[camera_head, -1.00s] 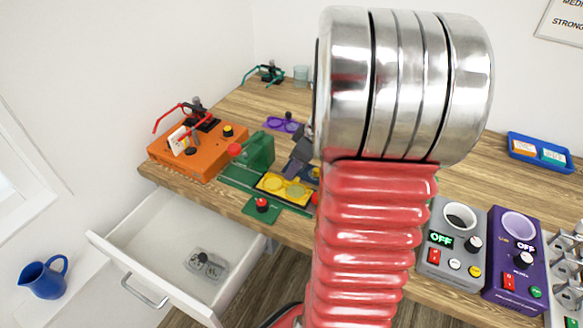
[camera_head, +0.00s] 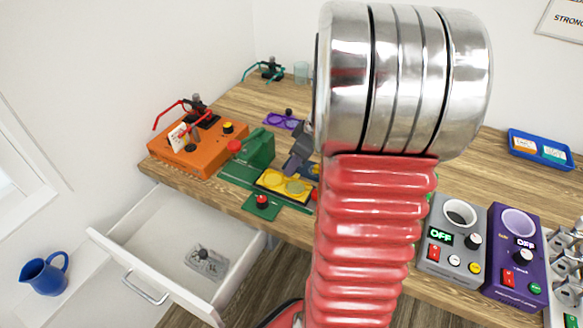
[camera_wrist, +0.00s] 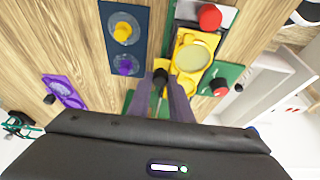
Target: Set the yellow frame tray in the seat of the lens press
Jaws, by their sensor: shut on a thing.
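The yellow frame tray (camera_head: 287,182) with its two round lens openings lies flat over the green lens press (camera_head: 257,150). In the wrist view the tray (camera_wrist: 190,57) has a yellow tab ending in a black knob. A dark edge borders the tray. I cannot tell whether the tray rests fully in the seat or hovers slightly above it. My arm hides the press's right part.
A red button (camera_head: 262,201) on a green plate stands in front of the press. A purple frame (camera_head: 281,121) lies behind. An orange box (camera_head: 190,155) is at left, and a navy plate (camera_wrist: 136,55) is beside the tray. A white drawer (camera_head: 155,245) stands open below.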

